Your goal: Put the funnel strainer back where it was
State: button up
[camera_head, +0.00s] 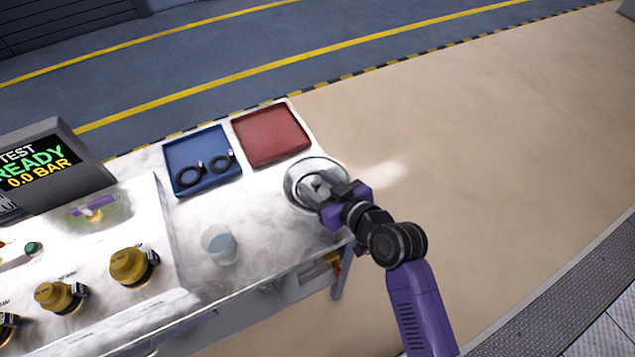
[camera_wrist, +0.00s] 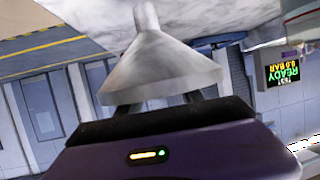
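The funnel strainer (camera_head: 298,181) is a round grey metal cone over the right end of the bench, its wide mouth facing up. It overlaps the bench edge in the head view. In the wrist view the same funnel (camera_wrist: 160,65) shows its narrow spout pointing away from me toward the pale benchtop. My gripper (camera_head: 330,193) is at the funnel's wide end and appears shut on it. The fingertips are hidden behind the cone in the wrist view. I cannot tell how far the spout is from the bench.
A red tray (camera_head: 270,135) is empty beside a blue tray (camera_head: 203,152) with black rings (camera_head: 190,174). A clear cup (camera_head: 219,245) stands at the front. Yellow-capped fittings (camera_head: 128,267) and a READY display (camera_head: 45,168) are at left. Bare benchtop lies between cup and trays.

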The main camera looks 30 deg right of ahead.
jog(key=shift+r, duration=0.15)
jog(key=b+v, duration=0.2)
jog(key=v, duration=1)
jog(key=shift+b, duration=0.4)
jog(key=shift+s, duration=0.1)
jog(key=s+f+m+h, duration=0.3)
jog(key=s+f, duration=0.1)
jog(key=s, duration=0.8)
jog(key=s+a+r, duration=0.1)
jog(key=s+r, duration=0.2)
jog(key=s, duration=0.2)
jog(key=s+r+n+t+y, duration=0.1)
jog(key=s+r, duration=0.1)
jog(key=s, duration=0.4)
jog(key=shift+a+r+t, duration=0.3)
jog(key=shift+a+r, duration=0.1)
jog(key=shift+f, duration=0.15)
